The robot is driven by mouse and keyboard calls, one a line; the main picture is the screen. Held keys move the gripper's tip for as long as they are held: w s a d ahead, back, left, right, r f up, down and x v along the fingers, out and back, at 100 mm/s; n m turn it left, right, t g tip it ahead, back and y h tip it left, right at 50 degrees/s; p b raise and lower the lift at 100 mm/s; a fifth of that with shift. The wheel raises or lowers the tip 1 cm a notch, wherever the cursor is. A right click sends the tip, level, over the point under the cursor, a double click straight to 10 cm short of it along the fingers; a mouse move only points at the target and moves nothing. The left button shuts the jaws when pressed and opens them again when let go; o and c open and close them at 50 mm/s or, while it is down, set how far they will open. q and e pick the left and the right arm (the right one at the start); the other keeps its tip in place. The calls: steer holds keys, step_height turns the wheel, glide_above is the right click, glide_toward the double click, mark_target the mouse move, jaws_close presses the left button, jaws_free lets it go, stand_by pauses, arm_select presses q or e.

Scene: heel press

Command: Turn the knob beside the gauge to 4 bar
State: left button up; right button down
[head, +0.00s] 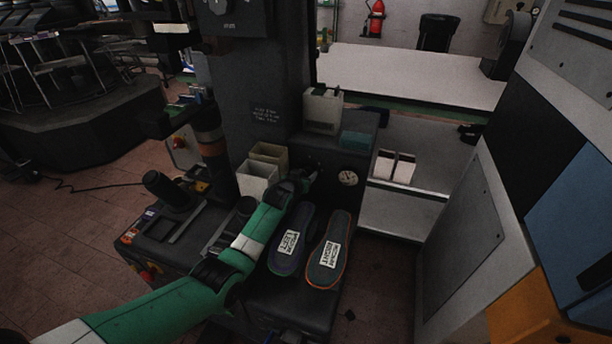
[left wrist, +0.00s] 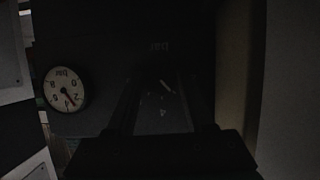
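The dark knob (left wrist: 166,88) carries a short slanted white mark and lies between the fingers of my left gripper (left wrist: 160,100). The fingers stand apart, but the dark picture hides whether they touch the knob. My right gripper is out of view.
Two labelled shoe soles (head: 288,242) (head: 329,252) lie on the press in front of the gauge, beside my left forearm. Open bins (head: 257,178) stand left of my gripper, and a pale box (head: 322,110) stands above. A grey cabinet (head: 480,230) closes off the right.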

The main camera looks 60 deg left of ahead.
arm_select(q)
jaws_close()
steer(key=shift+m, duration=0.3)
steer(key=shift+w+d+f+m+g+y+b, duration=0.1)
steer(key=shift+f+m+g+y+b, duration=0.1)
steer(key=shift+m+g+y+b, duration=1)
steer(key=shift+m+y+b, duration=0.2)
steer(key=shift+m+b, duration=0.9)
steer(key=shift+r, duration=0.1)
steer(key=shift+o, duration=2.4)
jaws_free()
